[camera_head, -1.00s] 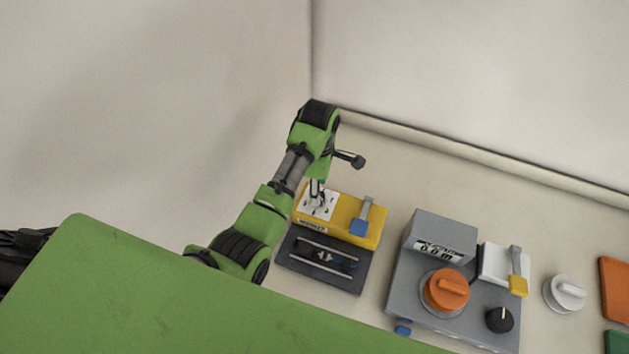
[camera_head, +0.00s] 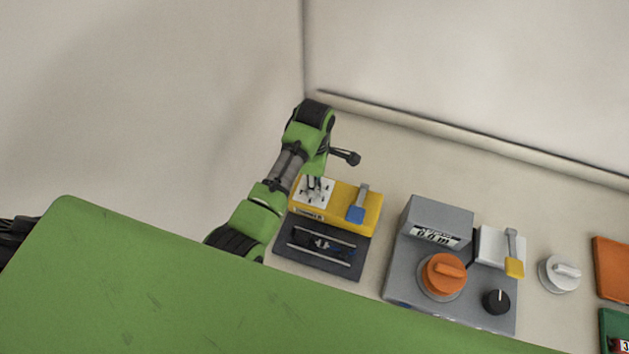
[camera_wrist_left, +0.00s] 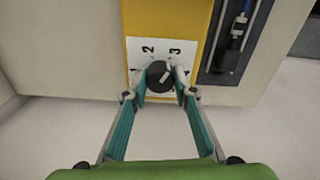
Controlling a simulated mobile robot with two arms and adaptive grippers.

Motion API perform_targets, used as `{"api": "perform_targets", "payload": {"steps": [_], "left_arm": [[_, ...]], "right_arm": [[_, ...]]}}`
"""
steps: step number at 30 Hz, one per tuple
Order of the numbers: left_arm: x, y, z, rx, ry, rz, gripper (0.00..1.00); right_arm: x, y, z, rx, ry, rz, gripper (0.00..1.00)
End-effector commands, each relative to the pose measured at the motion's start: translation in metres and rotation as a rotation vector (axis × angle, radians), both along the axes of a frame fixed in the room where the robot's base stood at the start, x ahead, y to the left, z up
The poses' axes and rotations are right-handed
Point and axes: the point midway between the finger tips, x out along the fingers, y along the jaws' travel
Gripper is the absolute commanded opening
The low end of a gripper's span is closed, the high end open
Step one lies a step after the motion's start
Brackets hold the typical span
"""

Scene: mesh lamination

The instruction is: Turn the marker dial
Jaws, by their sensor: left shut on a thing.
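The marker dial (camera_wrist_left: 159,73) is a small round black knob with a pale pointer line, slanting toward the upper right in the left wrist view. It sits on a white plate (camera_wrist_left: 151,45) with printed numbers; 2 and 3 are legible. The plate is on a yellow device (camera_head: 345,205), seen in the head view. My left gripper (camera_wrist_left: 163,84) is shut on the dial, one finger on each side. In the head view the left gripper (camera_head: 314,183) is over the white plate, and the dial is too small to make out there. My right gripper is not in view.
A blue-tipped lever (camera_head: 357,209) is right of the plate. A dark tray with rails (camera_head: 320,252) lies in front. A grey machine (camera_head: 408,285) with an orange dial (camera_head: 443,274) and black knob (camera_head: 496,301) stands to the right, near a white dial (camera_head: 559,274). A wall (camera_head: 450,70) is behind.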

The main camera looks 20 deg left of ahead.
Motion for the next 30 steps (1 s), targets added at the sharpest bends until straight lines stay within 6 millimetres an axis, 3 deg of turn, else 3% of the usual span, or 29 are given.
{"api": "perform_targets", "payload": {"steps": [11,30], "left_arm": [[-0.001,0.0,-0.001,0.0,0.002,-0.181,0.04],[-0.001,0.0,-0.001,0.0,0.003,-0.764,0.04]], "right_arm": [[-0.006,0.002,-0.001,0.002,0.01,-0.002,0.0],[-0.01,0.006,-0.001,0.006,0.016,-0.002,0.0]]}}
